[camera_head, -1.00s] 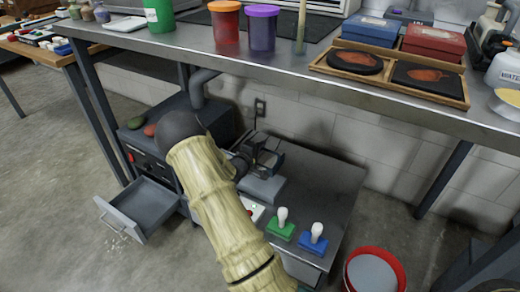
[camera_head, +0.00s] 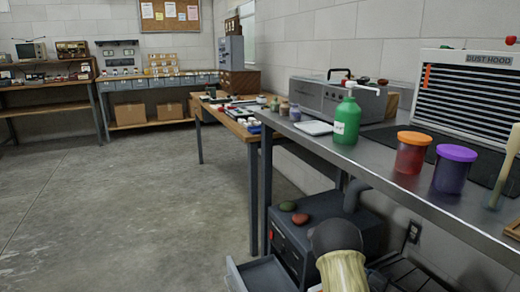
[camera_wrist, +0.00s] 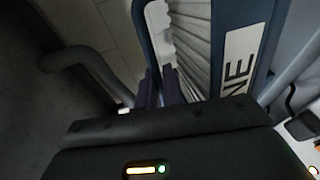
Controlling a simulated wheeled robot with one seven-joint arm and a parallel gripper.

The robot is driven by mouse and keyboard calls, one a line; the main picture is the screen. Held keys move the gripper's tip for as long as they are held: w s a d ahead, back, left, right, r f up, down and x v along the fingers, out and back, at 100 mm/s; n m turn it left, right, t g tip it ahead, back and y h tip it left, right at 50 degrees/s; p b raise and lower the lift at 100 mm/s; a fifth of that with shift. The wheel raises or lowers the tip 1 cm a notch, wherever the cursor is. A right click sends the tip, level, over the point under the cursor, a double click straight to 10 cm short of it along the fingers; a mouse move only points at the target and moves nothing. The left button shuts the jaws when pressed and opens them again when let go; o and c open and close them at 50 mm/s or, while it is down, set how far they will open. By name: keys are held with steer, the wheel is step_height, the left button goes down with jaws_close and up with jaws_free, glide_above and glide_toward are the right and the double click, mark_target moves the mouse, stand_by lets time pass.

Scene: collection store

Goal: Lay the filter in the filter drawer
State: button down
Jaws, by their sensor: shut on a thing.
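The filter (camera_wrist: 232,35) is a blue-framed panel with pale pleats and a white label whose visible letters read "NE". It fills the upper middle of the wrist view, close in front of my gripper (camera_wrist: 160,86). My dark fingers are shut on the filter's near left edge. The filter drawer (camera_head: 262,276) is pulled out from the dark floor unit (camera_head: 318,222), at the bottom of the head view and partly cut off by the picture edge. My gripper and the filter are out of the head view; only part of my arm shows, right of the drawer.
A steel bench (camera_head: 420,165) overhangs the unit's area and carries a green bottle (camera_head: 346,120) and two lidded jars. Two oval pads lie on top of the unit. A grey pipe (camera_wrist: 85,62) runs left of the filter. Floor to the left is clear.

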steer(key=s+a+n+t+y+p, duration=0.2)
steer(key=a+n+t+y+p, duration=0.65)
steer(key=a, duration=1.95)
step_height(320, 180, up, 37)
steer(key=n+g+y+p, duration=0.2)
steer(key=y+p, duration=0.2)
steer(key=p, duration=3.4)
steer(key=shift+w+d+f, duration=0.2)
steer(key=shift+w, duration=0.05)
steer(key=s, duration=0.1)
steer(key=s+r, duration=0.1)
steer(key=s, duration=0.1)
steer(key=s+r, duration=0.1)
steer(key=shift+s+r, duration=0.1)
steer(key=shift+s, duration=0.05)
